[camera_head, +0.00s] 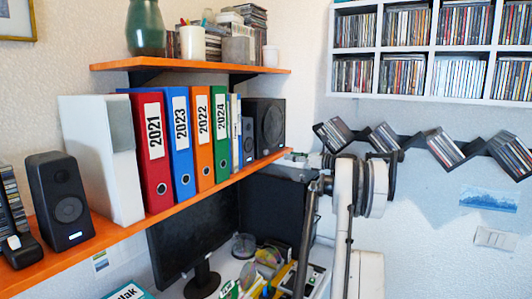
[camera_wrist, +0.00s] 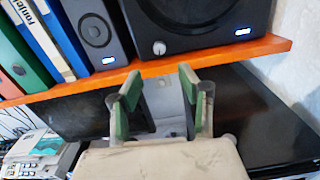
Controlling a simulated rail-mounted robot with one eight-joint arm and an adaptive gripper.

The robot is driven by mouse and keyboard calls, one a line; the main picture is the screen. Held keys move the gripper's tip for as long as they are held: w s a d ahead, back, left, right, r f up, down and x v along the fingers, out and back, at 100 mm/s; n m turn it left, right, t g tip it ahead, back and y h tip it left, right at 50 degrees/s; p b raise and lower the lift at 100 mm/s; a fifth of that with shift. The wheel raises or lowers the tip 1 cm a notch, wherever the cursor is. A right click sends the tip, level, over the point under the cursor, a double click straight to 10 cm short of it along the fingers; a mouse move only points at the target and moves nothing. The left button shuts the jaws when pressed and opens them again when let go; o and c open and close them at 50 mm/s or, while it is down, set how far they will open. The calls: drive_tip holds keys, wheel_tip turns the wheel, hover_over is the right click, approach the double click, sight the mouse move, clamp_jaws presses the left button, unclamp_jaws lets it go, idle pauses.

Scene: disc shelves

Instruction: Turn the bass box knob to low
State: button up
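The bass box (camera_head: 267,126) is a large black speaker at the right end of the orange shelf. In the wrist view the bass box (camera_wrist: 205,15) fills the top, and its small round silver knob (camera_wrist: 159,47) shows low on its front. The knob's setting is too small to read. My gripper (camera_wrist: 160,76) is open and empty, its two green-padded fingers apart. The fingertips appear just below the knob in the picture, in front of the shelf edge, with the knob between them sideways. They do not appear to touch it. In the head view my gripper (camera_head: 297,158) is by the shelf's right end, partly unclear.
The orange shelf (camera_wrist: 60,92) runs just beyond my fingers. A smaller speaker (camera_wrist: 95,30) stands left of the bass box, beside several binders (camera_head: 180,145). A monitor (camera_head: 190,240) stands below. Slanted disc racks (camera_head: 400,140) hang on the right wall.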

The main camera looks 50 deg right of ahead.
sight(268, 152)
drive_tip(key=w, duration=0.3)
drive_tip(key=w+p, duration=0.1)
drive_tip(key=w, duration=0.3)
drive_tip(key=w+a+p, duration=0.1)
drive_tip(key=w, duration=0.2)
drive_tip(key=shift+w+a, duration=0.1)
drive_tip(key=shift+w, duration=0.2)
clamp_jaws()
